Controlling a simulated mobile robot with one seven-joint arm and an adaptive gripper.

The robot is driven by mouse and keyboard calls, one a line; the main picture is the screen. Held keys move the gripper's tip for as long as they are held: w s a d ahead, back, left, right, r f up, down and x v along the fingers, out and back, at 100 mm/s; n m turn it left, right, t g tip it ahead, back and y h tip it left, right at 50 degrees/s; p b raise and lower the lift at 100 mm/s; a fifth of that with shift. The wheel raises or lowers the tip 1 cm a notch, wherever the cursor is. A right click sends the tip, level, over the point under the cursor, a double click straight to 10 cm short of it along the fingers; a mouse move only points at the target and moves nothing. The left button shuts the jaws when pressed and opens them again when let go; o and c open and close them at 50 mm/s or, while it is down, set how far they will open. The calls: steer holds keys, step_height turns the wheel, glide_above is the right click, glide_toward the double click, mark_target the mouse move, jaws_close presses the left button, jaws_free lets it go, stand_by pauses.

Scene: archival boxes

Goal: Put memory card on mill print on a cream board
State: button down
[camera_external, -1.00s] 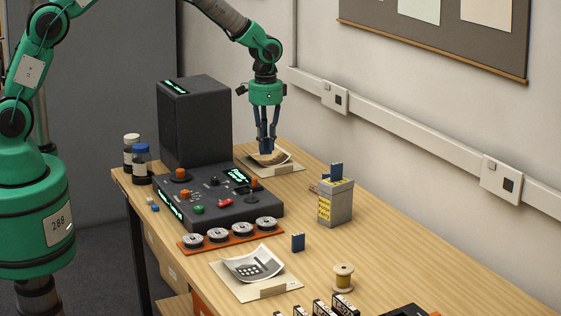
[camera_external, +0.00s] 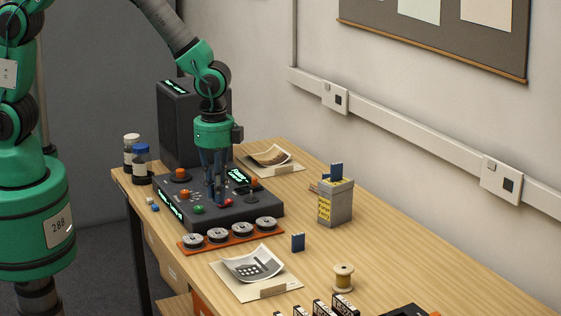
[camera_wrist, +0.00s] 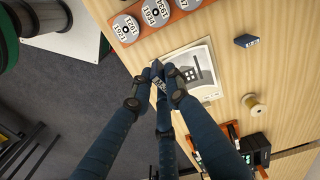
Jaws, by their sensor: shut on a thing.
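My gripper (camera_external: 214,199) is above the dark control console in the external view, its fingers pointing down. In the wrist view my gripper (camera_wrist: 160,80) is shut on a small blue memory card (camera_wrist: 157,71) with a pale label. In the external view the held card is hard to make out against the console. The mill print (camera_external: 254,262), a curled grey picture of a building with windows, lies on a cream board (camera_external: 226,281) nearer the front. It also shows in the wrist view (camera_wrist: 192,65), just beyond the held card, partly covered by the gripper.
A row of round tins (camera_external: 243,229) sits on an orange strip between console (camera_external: 240,208) and mill print. Another blue card (camera_external: 298,242) stands right of the print, beside a thread spool (camera_external: 344,277). A grey box (camera_external: 335,204) holds a blue card. A brownish print (camera_external: 270,155) lies behind.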

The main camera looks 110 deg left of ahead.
steer(key=s+d+m, duration=0.3)
steer(key=s+d, duration=0.2)
steer(key=d, duration=0.3)
step_height(320, 180, down, 10)
steer(key=shift+w+d, duration=0.15)
steer(key=shift+w, duration=0.15)
steer(key=shift+w+r, duration=0.1)
steer(key=b, duration=0.2)
glide_above(253, 275)
steer(key=shift+f, duration=0.75)
steer(key=shift+f, duration=1.75)
steer(key=shift+f, duration=0.15)
